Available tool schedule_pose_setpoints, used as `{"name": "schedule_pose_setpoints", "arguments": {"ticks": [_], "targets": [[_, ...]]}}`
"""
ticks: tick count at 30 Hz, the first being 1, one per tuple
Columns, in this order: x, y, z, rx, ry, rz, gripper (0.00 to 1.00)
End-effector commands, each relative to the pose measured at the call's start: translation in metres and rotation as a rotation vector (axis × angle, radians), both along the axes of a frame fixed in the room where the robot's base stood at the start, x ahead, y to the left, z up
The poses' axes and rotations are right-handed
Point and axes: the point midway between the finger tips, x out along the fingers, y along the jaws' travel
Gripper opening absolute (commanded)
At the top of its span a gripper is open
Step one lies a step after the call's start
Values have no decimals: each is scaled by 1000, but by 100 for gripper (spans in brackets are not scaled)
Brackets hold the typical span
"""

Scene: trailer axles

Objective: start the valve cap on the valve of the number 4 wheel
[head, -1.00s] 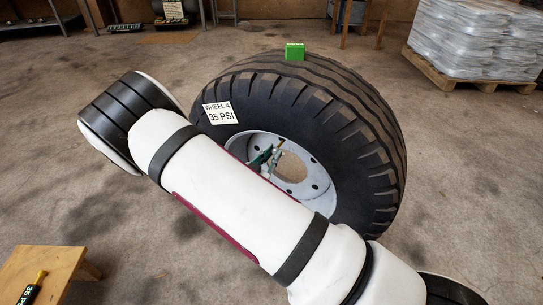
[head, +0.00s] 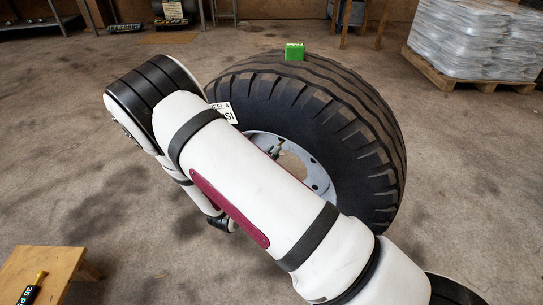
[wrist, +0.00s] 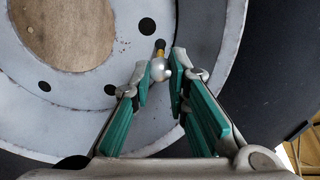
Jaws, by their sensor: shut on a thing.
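The number 4 wheel (head: 372,130) is a large black tyre standing on the floor with a pale grey rim (wrist: 205,45). Its valve (wrist: 160,52), a brass stem with a black base, sticks out of the rim in the wrist view. My gripper (wrist: 161,77) has its green-padded fingertips shut on a small silvery rounded valve cap (wrist: 159,70). The cap appears in line with the stem's end; whether they touch or are threaded I cannot tell. In the head view my arm hides the gripper and cap.
A white label (head: 229,113), partly covered by my arm, is on the tyre. A green block (head: 294,51) sits on top of the tyre. A wooden stool (head: 38,275) stands at lower left, a wrapped pallet load (head: 475,45) at upper right.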

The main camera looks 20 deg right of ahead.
Motion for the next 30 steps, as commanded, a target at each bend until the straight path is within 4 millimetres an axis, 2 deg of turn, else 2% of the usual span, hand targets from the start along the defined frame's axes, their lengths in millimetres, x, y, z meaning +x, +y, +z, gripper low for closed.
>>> {"name": "schedule_pose_setpoints", "arguments": {"ticks": [8,9,12,23,30], "targets": [[1,-1,0,37,-39,0,0],[1,-1,0,37,-39,0,18],[0,-1,0,37,-38,0,39],[-2,2,0,36,-36,1,39],[-25,28,0,37,-36,3,39]]}}
